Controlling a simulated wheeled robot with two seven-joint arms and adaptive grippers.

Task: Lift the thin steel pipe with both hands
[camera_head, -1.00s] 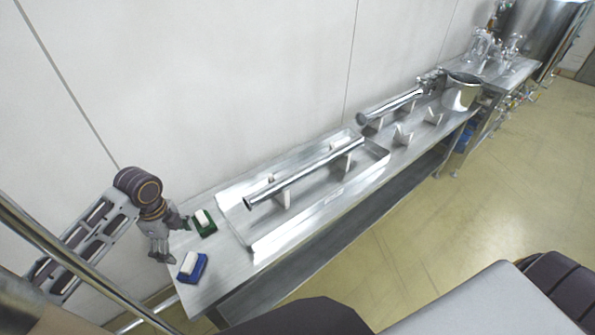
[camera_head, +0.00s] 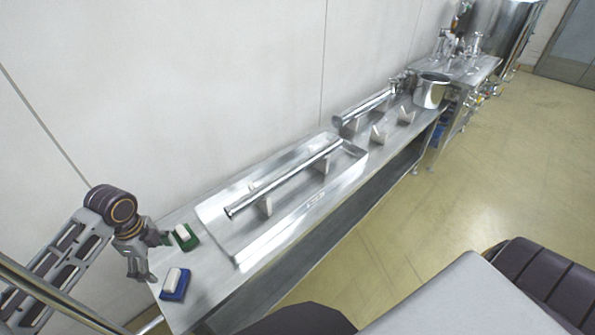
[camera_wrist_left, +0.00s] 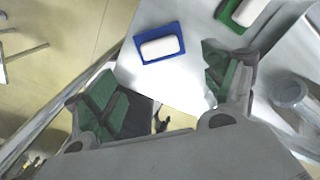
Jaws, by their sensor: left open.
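The thin steel pipe (camera_head: 285,178) rests on white supports over a shallow metal tray (camera_head: 247,257) on the steel bench in the head view. One end of a pipe, probably the same one, shows at the right of the left wrist view (camera_wrist_left: 290,92). My left gripper (camera_head: 148,262) is open and empty at the near left end of the bench, by the soap dishes and apart from the pipe. Its green-padded fingers (camera_wrist_left: 168,90) are spread in the left wrist view. My right gripper is not seen.
A blue dish (camera_head: 174,284) and a green dish (camera_head: 186,237), each with a white block, sit at the bench's left end. A thicker pipe (camera_head: 365,107), supports and a steel pot (camera_head: 431,91) stand farther along. The wall runs behind; the floor at right is clear.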

